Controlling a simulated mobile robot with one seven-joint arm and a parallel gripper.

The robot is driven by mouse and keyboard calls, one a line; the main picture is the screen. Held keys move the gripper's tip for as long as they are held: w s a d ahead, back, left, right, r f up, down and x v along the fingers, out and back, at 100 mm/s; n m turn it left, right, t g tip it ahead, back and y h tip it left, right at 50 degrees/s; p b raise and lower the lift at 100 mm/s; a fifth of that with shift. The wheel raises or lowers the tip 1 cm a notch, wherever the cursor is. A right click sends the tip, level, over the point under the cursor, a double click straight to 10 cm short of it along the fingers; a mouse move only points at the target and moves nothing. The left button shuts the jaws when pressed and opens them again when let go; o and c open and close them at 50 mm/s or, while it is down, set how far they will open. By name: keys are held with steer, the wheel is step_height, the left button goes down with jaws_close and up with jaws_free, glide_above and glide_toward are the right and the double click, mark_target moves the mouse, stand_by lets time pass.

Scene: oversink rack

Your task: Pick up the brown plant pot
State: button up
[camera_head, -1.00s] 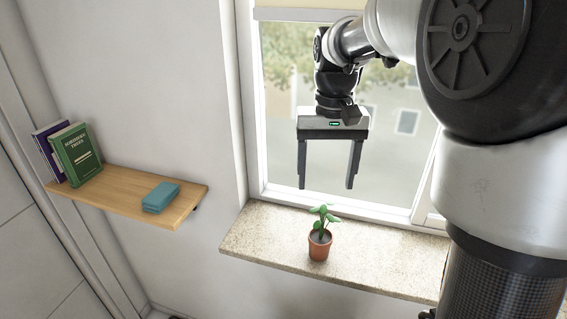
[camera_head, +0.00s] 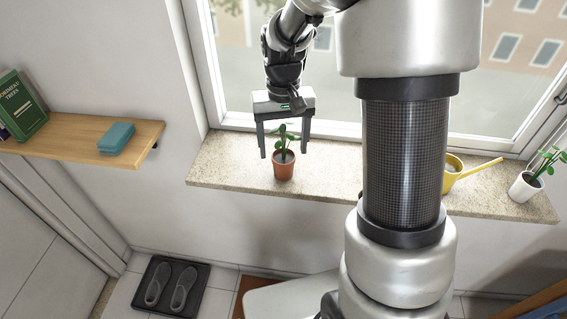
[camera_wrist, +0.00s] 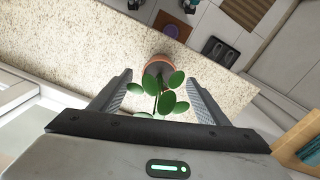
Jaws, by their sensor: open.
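The brown plant pot (camera_head: 284,170) stands upright on the stone windowsill, with a small green plant growing from it. My gripper (camera_head: 284,155) is open, pointing down, with its fingers spread to either side of the plant. In the wrist view the pot (camera_wrist: 158,62) shows just past the fingertips of my gripper (camera_wrist: 162,80), partly covered by the leaves (camera_wrist: 163,92). The pot is not gripped. I cannot tell whether a finger touches the leaves.
The windowsill (camera_head: 235,165) is clear around the pot. A yellow watering can (camera_head: 470,173) and a white pot (camera_head: 525,187) stand at the right. A wooden shelf (camera_head: 75,140) with a green book (camera_head: 20,108) and a blue case (camera_head: 117,138) is at the left. The window is behind.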

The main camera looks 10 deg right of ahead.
mark_target(284, 156)
steer(key=shift+f, duration=1.5)
steer(key=c, duration=1.2)
steer(key=shift+c, duration=0.2)
steer(key=shift+r, duration=0.15)
